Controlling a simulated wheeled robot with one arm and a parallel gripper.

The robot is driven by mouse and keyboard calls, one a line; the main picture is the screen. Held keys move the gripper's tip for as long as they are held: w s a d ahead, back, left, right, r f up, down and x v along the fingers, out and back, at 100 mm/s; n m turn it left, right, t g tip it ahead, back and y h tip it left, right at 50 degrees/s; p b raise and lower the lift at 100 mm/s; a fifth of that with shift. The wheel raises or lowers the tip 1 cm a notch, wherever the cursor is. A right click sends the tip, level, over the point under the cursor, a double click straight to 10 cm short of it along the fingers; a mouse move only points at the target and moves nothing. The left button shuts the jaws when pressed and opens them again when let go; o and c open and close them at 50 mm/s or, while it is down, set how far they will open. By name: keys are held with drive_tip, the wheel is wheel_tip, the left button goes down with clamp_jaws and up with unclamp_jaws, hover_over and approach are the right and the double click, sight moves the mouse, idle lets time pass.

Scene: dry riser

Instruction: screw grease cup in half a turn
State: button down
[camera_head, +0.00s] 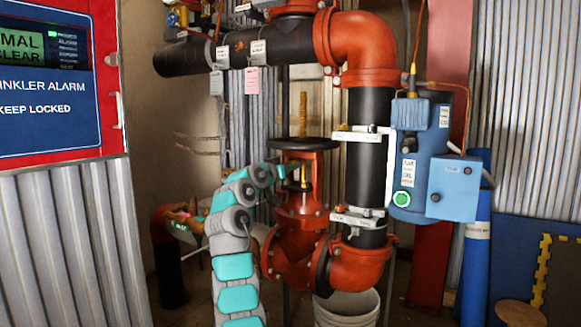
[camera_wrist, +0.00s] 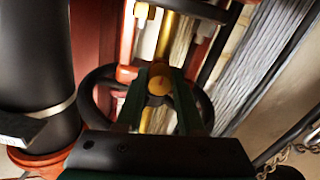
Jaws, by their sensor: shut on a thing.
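A small round brass grease cup (camera_wrist: 159,79) sits between my fingers in the wrist view. My gripper (camera_wrist: 159,92) is shut on it, with one dark green finger on each side. In the head view my gripper (camera_head: 293,172) is at the upper part of the red valve (camera_head: 301,205), beside its yoke. The cup is too small and covered there to make out. Its threads and seat are hidden, so how deep it sits cannot be told. A brass stem (camera_wrist: 166,34) rises behind the cup in the wrist view.
A black handwheel ring (camera_wrist: 92,92) curves close around my fingers in the wrist view. A thick black pipe (camera_head: 366,165) and a blue control box (camera_head: 424,165) stand right of the valve. A chain (camera_wrist: 276,160) hangs near my gripper. A white bucket (camera_head: 346,309) stands below.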

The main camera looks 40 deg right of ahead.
drive_tip(key=c, duration=0.5)
unclamp_jaws()
drive_tip(key=shift+b+v, duration=1.85)
drive_tip(key=shift+v, duration=2)
